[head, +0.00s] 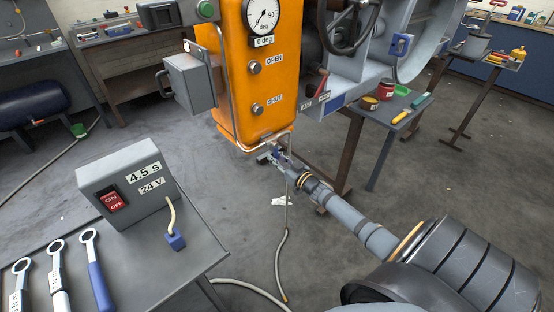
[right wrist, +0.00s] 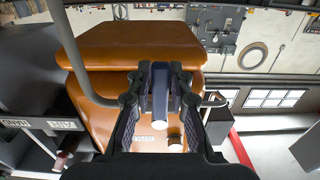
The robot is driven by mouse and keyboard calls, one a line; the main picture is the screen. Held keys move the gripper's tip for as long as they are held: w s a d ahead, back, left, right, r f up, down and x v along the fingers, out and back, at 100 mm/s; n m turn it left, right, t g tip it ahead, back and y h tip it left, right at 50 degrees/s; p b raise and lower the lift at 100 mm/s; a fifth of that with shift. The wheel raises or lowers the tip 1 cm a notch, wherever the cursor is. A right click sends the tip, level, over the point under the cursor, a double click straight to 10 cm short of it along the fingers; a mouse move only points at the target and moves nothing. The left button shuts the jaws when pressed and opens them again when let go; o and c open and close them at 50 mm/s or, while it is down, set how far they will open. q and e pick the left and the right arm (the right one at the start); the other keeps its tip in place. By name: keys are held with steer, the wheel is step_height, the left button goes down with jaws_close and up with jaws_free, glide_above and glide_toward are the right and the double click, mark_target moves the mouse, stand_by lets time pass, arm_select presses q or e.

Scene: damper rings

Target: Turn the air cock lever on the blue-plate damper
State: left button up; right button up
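The orange damper actuator (head: 262,90) stands at the top centre of the head view, with its dial at 0 deg. My right gripper (head: 271,153) is just under the actuator's lower end. In the right wrist view, its two fingers (right wrist: 161,85) stand on either side of the dark blue-grey air cock lever (right wrist: 160,92) and look closed against it. The fingers hide part of the lever. The orange casing (right wrist: 135,45) fills the space behind. My left gripper is not in view.
A grey switch box (head: 125,185) and several ring spanners (head: 97,270) are on the near-left table. A thin pipe runs along the actuator's edge, close to my right gripper. A side table (head: 385,125) with small items stands to the right. A hose lies on the floor.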

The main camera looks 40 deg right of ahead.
steer(key=o, duration=0.3)
steer(key=shift+r, duration=0.1)
steer(key=shift+s+p, duration=0.3)
steer(key=shift+p, duration=0.1)
steer(key=shift+s+p, duration=0.45)
steer(key=shift+s, duration=0.25)
